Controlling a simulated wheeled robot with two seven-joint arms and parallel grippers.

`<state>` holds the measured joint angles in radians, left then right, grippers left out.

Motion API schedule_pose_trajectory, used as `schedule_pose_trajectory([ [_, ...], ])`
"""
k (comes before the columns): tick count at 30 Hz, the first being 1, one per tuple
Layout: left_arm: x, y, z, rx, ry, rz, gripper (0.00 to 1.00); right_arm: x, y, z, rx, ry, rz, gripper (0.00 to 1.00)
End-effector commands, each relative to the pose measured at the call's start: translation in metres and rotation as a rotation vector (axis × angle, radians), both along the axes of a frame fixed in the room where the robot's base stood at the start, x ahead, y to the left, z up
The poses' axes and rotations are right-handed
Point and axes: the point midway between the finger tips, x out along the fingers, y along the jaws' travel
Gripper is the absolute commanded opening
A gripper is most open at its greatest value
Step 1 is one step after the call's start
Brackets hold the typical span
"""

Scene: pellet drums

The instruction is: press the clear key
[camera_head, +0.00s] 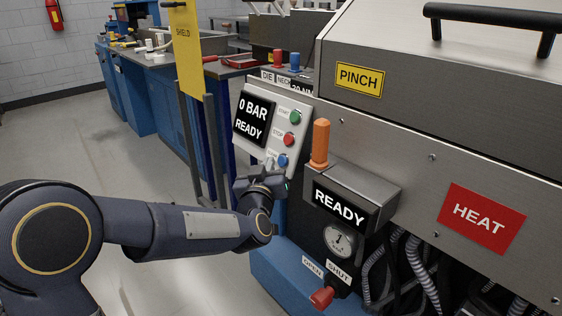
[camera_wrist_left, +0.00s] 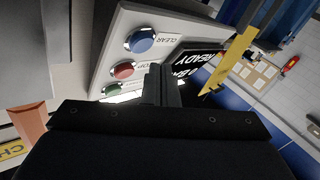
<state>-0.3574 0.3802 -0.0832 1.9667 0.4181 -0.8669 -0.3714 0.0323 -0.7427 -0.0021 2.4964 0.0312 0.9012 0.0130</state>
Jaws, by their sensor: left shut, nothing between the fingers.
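The clear key is a round blue button (camera_head: 283,160), the lowest of three on a light grey control panel (camera_head: 262,150). In the left wrist view the blue button (camera_wrist_left: 140,40) shows beside its CLEAR label, above the fingers. My left gripper (camera_head: 269,165) is shut and empty, just below and left of the blue button in the head view. Its closed fingertips (camera_wrist_left: 158,72) also show in the wrist view, apart from the blue button in the picture. I cannot tell whether they touch the panel. My right gripper is out of view.
A red stop button (camera_head: 289,139) and a green start button (camera_head: 295,117) sit above the blue one. The panel's screen (camera_head: 253,118) reads 0 BAR READY. An orange handle (camera_head: 320,142) and a READY box (camera_head: 340,203) stand to the right. A yellow shield (camera_head: 187,50) stands behind left.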

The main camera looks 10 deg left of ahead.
Motion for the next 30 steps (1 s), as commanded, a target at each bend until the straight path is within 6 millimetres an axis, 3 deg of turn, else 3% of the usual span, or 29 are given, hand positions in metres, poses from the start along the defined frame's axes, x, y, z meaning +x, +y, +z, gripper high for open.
schedule_pose_trajectory([
  [12, -0.029, 0.023, 0.013, -0.001, -0.001, 0.002, 0.00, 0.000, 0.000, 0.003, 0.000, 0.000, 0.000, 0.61],
  [30, -0.032, 0.025, 0.014, -0.003, 0.006, -0.004, 0.00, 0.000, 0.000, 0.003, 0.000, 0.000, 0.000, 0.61],
])
